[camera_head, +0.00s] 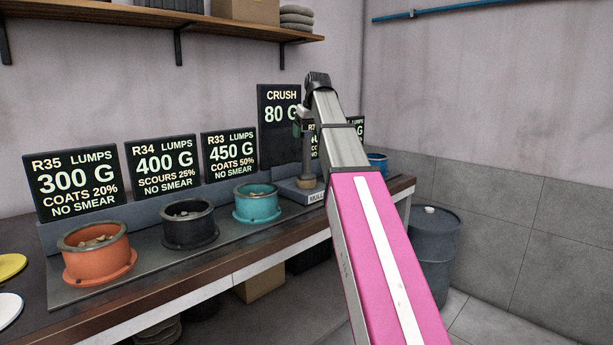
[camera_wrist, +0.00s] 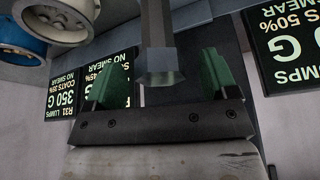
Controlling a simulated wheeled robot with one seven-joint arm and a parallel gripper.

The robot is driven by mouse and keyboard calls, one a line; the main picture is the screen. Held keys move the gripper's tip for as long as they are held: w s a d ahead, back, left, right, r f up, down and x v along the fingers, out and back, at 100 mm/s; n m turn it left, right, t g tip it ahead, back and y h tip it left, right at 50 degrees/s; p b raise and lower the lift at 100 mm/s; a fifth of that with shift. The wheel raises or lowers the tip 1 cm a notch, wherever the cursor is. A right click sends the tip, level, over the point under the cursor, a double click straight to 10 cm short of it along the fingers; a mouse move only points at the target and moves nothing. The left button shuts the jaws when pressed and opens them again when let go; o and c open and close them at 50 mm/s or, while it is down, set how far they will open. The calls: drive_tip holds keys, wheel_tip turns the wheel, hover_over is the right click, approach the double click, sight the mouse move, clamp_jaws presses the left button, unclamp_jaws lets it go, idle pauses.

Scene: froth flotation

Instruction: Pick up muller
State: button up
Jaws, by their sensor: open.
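The muller (camera_head: 307,155) is a dark upright post above a brownish foot, on a grey stand whose label starts "MULL" (camera_head: 316,198). My arm partly covers it in the head view. My gripper (camera_head: 302,122) is at the muller's upper end. In the wrist view, which is upside down, the muller's post with a faceted end (camera_wrist: 158,45) comes between the two green fingers of my gripper (camera_wrist: 160,75). The fingers are open, with a gap on each side of the post. I cannot tell how deep the post sits between them.
Orange (camera_head: 97,250), black (camera_head: 189,223) and teal (camera_head: 256,203) pots stand in a row on the bench, left of the muller. Signs stand behind them, with a "CRUSH 80 G" board (camera_head: 278,120) close to my gripper. A shelf (camera_head: 150,22) hangs above. A barrel (camera_head: 434,250) stands right.

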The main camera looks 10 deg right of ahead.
drive_tip(key=shift+x, duration=0.95)
drive_tip(key=c, duration=1.1)
drive_tip(key=shift+r, duration=0.2)
